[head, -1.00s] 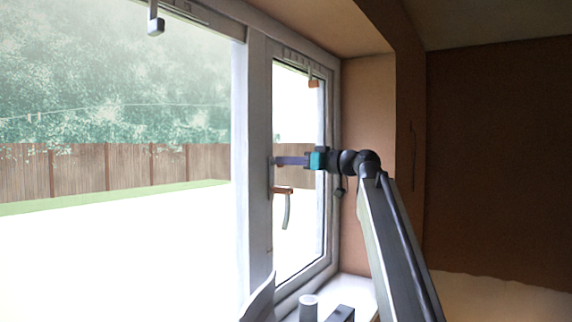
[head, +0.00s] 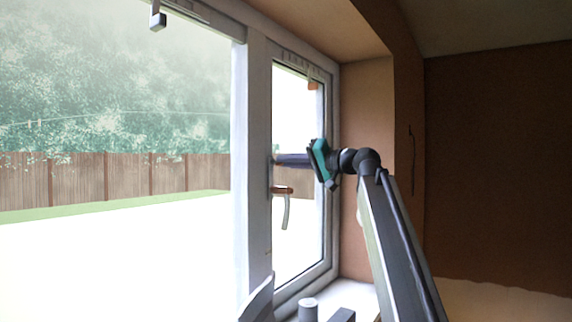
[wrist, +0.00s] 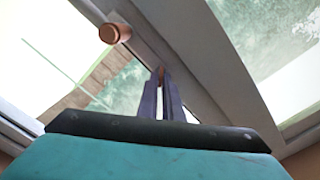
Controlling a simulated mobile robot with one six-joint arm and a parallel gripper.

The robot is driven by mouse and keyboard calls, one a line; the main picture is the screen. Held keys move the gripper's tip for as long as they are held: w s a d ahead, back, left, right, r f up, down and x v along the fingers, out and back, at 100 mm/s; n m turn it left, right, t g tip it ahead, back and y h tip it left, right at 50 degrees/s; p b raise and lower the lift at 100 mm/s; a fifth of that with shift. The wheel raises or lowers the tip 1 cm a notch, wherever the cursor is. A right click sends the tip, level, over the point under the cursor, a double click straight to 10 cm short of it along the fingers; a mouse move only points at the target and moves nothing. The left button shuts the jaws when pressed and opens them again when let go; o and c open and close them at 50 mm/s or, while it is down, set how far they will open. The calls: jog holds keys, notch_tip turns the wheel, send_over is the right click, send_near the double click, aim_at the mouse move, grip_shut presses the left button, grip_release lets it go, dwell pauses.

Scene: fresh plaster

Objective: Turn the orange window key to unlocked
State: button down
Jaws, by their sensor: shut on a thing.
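My gripper (head: 278,160) reaches left to the window's middle frame post, with its fingertips at the post just above the handle. In the wrist view the two purple-grey fingers (wrist: 161,82) are close together. A small orange bit, the window key (wrist: 161,71), shows between their tips, so the gripper is shut on it. The fingers hide most of the key, and its lock mark cannot be read. In the head view the key is hidden behind the fingertips.
A window handle with a copper-orange top (head: 283,190) and a grey lever hanging down sits just below the fingers. Its round copper end (wrist: 115,33) is near the fingers in the wrist view. A grey cylinder (head: 308,309) stands on the sill. An orange piece (head: 313,86) is higher up.

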jog(key=m, duration=0.4)
jog(key=shift+w+d, duration=0.1)
jog(key=shift+f+m+p, duration=0.2)
jog(key=shift+m+p, duration=0.45)
jog(key=shift+m, duration=1.25)
jog(key=c, duration=2)
grip_release()
jog(key=shift+d+f, duration=0.1)
jog(key=b+v, duration=0.4)
jog(key=v, duration=0.9)
jog(key=shift+d+b, duration=0.25)
jog(key=shift+b, duration=0.1)
